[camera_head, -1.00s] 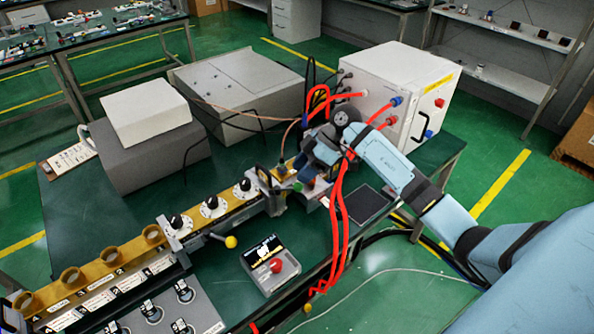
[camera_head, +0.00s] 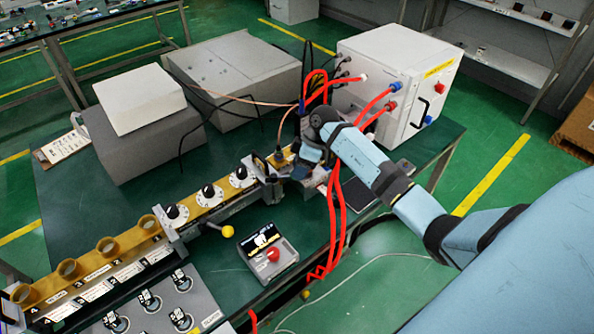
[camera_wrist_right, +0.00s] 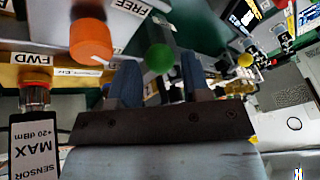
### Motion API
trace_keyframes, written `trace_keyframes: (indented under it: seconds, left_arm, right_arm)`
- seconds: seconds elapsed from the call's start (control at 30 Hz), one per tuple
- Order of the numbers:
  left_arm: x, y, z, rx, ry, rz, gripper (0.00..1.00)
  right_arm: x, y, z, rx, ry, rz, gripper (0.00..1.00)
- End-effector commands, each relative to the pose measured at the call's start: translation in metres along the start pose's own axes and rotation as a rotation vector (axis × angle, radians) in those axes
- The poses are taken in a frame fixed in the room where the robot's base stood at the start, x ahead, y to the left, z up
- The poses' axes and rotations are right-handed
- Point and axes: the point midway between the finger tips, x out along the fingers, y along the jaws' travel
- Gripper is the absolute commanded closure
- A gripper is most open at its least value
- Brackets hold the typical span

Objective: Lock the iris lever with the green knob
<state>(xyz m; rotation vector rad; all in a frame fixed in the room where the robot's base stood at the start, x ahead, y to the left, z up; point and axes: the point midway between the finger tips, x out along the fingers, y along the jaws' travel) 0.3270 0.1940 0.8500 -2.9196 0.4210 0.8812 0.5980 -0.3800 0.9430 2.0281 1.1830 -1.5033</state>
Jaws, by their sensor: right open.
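A label reading FREE (camera_wrist_right: 134,7) lies just beyond the knob. In the head view the right gripper (camera_head: 303,166) is over the right end of the brass waveguide (camera_head: 206,199), and the green knob is hidden there. My left gripper is not in view.
An orange knob (camera_wrist_right: 90,40) stands close to the left finger in the wrist view, above a black sensor (camera_wrist_right: 35,140). Red hoses (camera_head: 333,215) hang beside my right arm. A yellow ball lever (camera_head: 228,231) and a control box with a red button (camera_head: 272,254) are nearby.

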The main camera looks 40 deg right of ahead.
Motion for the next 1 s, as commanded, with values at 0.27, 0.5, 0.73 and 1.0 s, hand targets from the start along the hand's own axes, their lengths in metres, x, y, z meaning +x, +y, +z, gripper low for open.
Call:
trace_keyframes:
  seconds: [0.27,0.5,0.73,1.0]
  left_arm:
    - [0.0,0.0,-0.002,-0.001,0.001,0.0,1.0]
    - [0.0,0.0,-0.002,-0.001,0.002,0.0,1.0]
    - [0.0,0.0,-0.002,-0.001,0.002,0.0,1.0]
    - [-0.001,0.001,-0.003,-0.002,0.002,0.0,1.0]
  right_arm:
    - [0.018,0.0,0.0,-0.001,0.0,0.0,0.57]
    - [0.018,0.0,0.0,-0.001,0.0,0.0,0.61]
    - [0.017,0.0,0.0,-0.001,0.0,0.0,1.0]
    - [0.016,0.002,0.0,0.004,0.002,0.003,1.0]
